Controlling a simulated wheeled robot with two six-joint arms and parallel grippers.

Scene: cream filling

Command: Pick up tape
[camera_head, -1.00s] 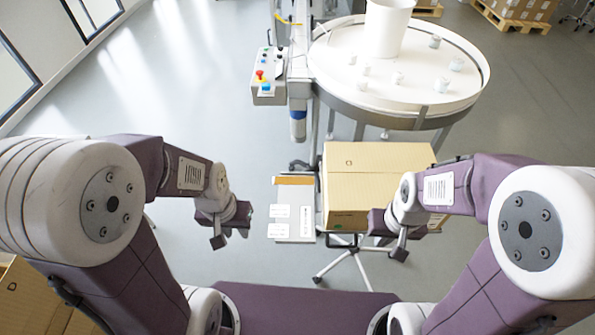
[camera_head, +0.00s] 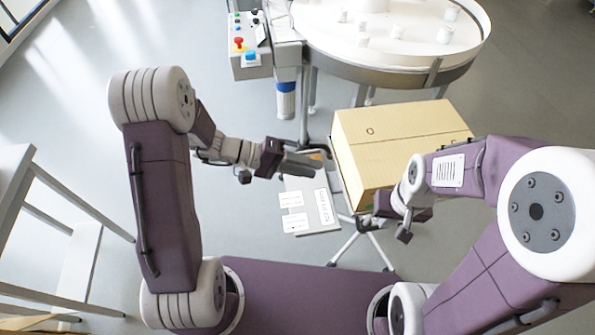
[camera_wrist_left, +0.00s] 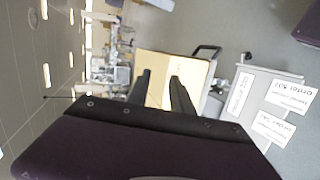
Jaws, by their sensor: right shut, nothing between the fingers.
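I cannot clearly make out a tape in either view. My left gripper (camera_head: 312,165) reaches above the far edge of a grey board with white labels (camera_head: 322,207), left of a closed cardboard box (camera_head: 385,135). In the left wrist view its two dark fingers (camera_wrist_left: 158,82) stand apart with nothing visible between them but the box behind (camera_wrist_left: 155,62). A dark curved object (camera_wrist_left: 207,52) lies beside the box there; I cannot tell what it is. My right gripper (camera_head: 404,236) is shut and empty, low in front of the box.
A round white table with small white containers (camera_head: 385,45) stands behind the box. A control box with coloured buttons (camera_head: 248,50) is at its left. A white frame (camera_head: 75,215) stands at the left. The floor between it and the board is clear.

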